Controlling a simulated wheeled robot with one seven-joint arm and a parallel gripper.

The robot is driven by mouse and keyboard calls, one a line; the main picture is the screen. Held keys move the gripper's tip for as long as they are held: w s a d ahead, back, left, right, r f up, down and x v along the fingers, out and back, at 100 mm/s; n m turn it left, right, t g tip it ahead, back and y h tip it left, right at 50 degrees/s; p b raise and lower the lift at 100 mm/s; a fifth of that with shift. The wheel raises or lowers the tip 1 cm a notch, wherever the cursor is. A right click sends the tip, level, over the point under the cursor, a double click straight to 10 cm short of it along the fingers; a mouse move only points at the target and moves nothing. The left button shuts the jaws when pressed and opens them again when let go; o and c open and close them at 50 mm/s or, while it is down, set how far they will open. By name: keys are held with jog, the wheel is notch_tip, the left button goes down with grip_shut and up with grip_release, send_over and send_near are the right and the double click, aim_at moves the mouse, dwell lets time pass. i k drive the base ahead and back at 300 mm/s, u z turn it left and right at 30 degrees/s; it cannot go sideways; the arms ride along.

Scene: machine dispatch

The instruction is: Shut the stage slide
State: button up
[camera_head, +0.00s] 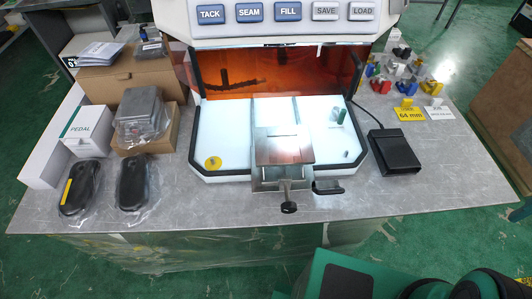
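The stage slide (285,150) is a flat metal plate in the middle of the machine's white, lit work bay (227,130). Its front part sticks out past the bay's front edge, over the grey table. A metal bracket and stem with a black knob (288,207) hang at its front end. A small black handle (328,186) sits just right of the stem. My gripper is not in view; green and black parts of my own body show at the bottom right.
A black foot pedal (394,152) lies right of the bay. Bagged black items (80,187), boxes (86,130) and a bagged grey block (141,107) crowd the left. Small coloured parts (397,68) stand at back right. The front right tabletop is clear.

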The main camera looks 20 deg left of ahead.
aim_at(267, 180)
jog(key=u, duration=1.7)
jog(key=k, duration=0.85)
jog(key=z, duration=0.4)
jog(key=i, duration=0.5)
jog(key=u, duration=0.05)
